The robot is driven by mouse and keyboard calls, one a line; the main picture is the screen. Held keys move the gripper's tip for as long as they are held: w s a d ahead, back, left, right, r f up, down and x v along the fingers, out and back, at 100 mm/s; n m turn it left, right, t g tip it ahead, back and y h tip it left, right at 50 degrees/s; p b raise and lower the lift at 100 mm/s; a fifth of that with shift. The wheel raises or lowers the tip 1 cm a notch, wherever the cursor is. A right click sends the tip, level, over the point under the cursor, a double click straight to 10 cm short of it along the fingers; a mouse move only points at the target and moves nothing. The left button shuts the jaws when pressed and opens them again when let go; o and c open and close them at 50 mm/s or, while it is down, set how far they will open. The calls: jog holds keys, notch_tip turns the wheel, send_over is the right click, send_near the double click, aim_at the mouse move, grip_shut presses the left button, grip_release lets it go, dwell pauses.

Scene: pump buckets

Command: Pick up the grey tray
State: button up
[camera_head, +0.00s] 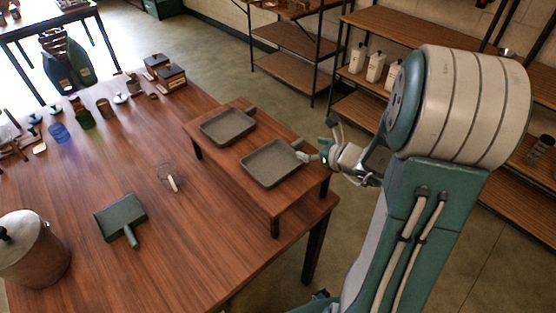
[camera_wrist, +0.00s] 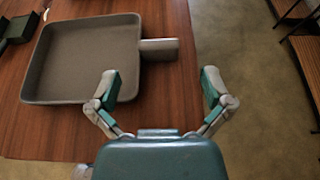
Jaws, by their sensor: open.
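A shallow grey tray (camera_head: 271,165) with a short handle lies on a low wooden stand (camera_head: 230,165). A second, similar grey tray (camera_head: 228,126) lies behind it on the same stand. My gripper (camera_head: 322,142) is at the stand's right edge, close to the nearer tray's handle. In the wrist view one grey tray (camera_wrist: 85,62) fills the upper left, its handle (camera_wrist: 160,48) pointing right. There my gripper (camera_wrist: 161,86) is open and empty, its fingers spread wide. The handle lies beyond the fingertips in the picture, in line with the gap; contact does not show.
A green dustpan-like tray (camera_head: 121,216), a clear glass (camera_head: 170,177) and a metal canister (camera_head: 33,248) stand on the big table. Small jars and boxes line its far side. Shelves (camera_head: 375,90) with white bottles stand behind. Floor is open right of the stand.

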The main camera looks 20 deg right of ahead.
aim_at(299, 144)
jog(key=x, duration=0.5)
jog(key=shift+w+a, duration=0.15)
jog(key=shift+w, duration=0.25)
jog(key=shift+c, duration=0.9)
jog(key=shift+a, duration=0.15)
jog(key=c, duration=1)
